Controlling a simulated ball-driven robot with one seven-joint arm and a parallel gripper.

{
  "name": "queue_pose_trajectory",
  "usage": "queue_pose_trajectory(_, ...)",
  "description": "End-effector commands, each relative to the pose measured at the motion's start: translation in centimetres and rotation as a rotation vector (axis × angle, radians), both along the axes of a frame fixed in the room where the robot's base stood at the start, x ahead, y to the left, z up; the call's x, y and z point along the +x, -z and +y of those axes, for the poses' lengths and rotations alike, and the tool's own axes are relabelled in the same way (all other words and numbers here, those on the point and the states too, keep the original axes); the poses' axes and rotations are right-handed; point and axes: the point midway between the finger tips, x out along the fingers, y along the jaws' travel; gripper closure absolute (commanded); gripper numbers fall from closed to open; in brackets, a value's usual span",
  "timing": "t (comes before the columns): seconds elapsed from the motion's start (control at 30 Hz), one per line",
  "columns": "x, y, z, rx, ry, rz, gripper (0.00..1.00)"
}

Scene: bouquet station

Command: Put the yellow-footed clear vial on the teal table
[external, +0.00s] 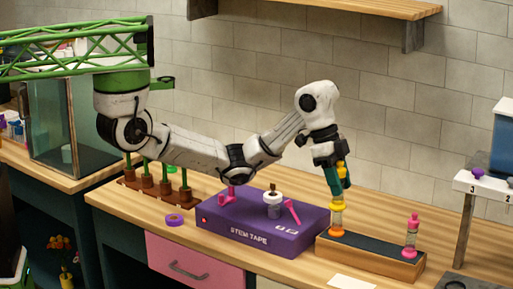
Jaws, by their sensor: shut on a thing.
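The yellow-footed clear vial (337,219) stands upright at the left end of a wooden block with a dark top (370,249). It has a yellow foot and a yellow upper part. I cannot make out a teal table surface in this view.
A pink-footed vial (411,238) stands at the block's right end. A purple stem tape box (262,230) with a white spool is left of the block. A white numbered stand (487,186) is at right. A tape roll (174,220) lies on the wooden counter (125,206).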

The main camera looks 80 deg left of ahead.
Motion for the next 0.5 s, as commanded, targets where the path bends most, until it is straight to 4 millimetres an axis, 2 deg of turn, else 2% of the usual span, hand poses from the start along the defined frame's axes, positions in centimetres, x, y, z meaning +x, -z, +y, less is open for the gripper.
queue_pose_trajectory(0.5,0.0,-4.2,0.0,0.000,0.001,-0.003,1.00)
